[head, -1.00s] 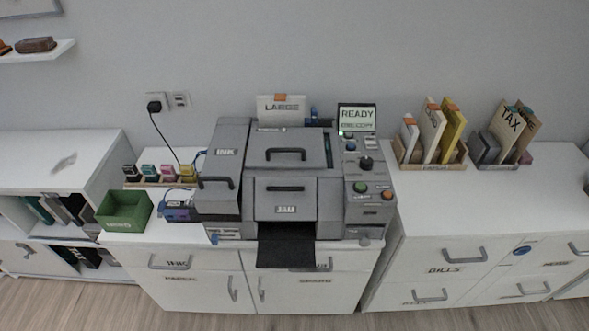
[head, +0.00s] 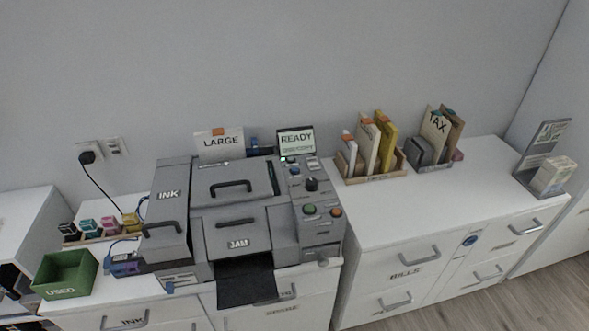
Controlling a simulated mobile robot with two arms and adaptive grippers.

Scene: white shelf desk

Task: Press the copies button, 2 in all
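A grey copier (head: 235,215) stands on the white cabinet in the head view, left of centre. Its control panel (head: 313,205) is on its right side, with small buttons near the top, a black knob (head: 311,184), a green button (head: 309,209) and an orange-red button (head: 336,211). A small screen (head: 296,141) above the panel reads READY, with a second line too small to read surely. I cannot tell which button is for copies, as the panel labels are too small. Neither of my grippers is in view.
A green USED bin (head: 66,274) and several ink bottles (head: 111,226) are left of the copier. A black output tray (head: 246,283) sticks out in front. Folder racks (head: 371,162) stand at the right. A sign stand (head: 545,150) is at the far right. The right cabinet's front top is clear.

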